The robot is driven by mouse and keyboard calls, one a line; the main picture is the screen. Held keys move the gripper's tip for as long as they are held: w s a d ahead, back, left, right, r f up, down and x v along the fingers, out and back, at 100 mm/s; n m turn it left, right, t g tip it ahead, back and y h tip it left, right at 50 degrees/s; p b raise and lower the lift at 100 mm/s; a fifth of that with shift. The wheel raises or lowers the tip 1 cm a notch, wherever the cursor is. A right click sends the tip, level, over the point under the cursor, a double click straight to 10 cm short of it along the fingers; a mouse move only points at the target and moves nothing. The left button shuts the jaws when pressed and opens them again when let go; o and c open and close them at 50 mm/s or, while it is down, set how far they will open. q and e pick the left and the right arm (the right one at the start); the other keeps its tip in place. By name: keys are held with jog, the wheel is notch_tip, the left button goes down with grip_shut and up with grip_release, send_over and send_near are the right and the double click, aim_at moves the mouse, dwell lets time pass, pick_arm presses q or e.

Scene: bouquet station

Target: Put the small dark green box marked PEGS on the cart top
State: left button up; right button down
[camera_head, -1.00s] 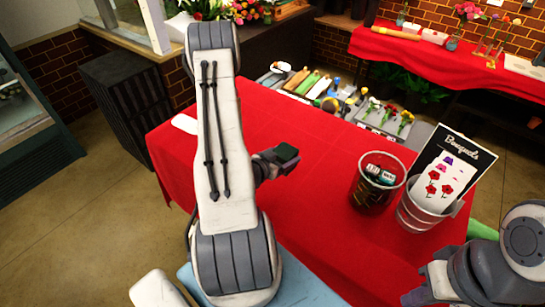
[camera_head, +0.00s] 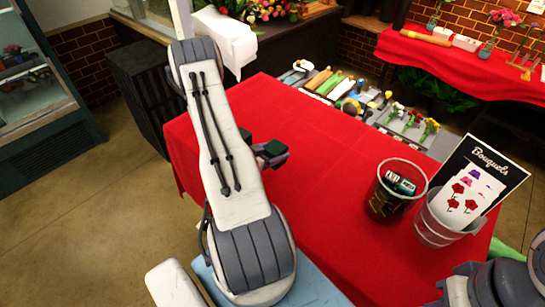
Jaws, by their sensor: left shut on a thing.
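My left gripper (camera_head: 262,156) is partly hidden behind my own left forearm, above the near-left part of the red-covered table. It is shut on a small dark green box (camera_head: 273,149). No PEGS marking can be read on the box from here. The cart top cannot be told apart with certainty; a grey surface (camera_head: 411,146) with flowers and rolls shows beyond the table's far edge. Part of my right arm is at the lower right corner, and no right fingertips show.
On the right of the red table (camera_head: 320,195) stand a clear bucket (camera_head: 383,212) with small boxes and a metal pail (camera_head: 434,227) with a Bouquets sign (camera_head: 487,163). The table's middle is clear. A black slatted crate (camera_head: 142,90) stands on the floor at left.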

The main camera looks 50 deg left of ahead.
pick_arm(q)
jog(key=shift+s+a+f, duration=0.15)
jog(key=shift+a+f, duration=0.25)
jog(key=shift+a, duration=0.05)
notch_tip(320, 180, down, 3)
jog(key=shift+r+p, duration=0.1)
jog(key=shift+p, duration=0.75)
jog(key=shift+f, duration=0.5)
jog(key=shift+f, duration=0.25)
jog(key=o, duration=1.3)
jog(key=shift+r, duration=0.1)
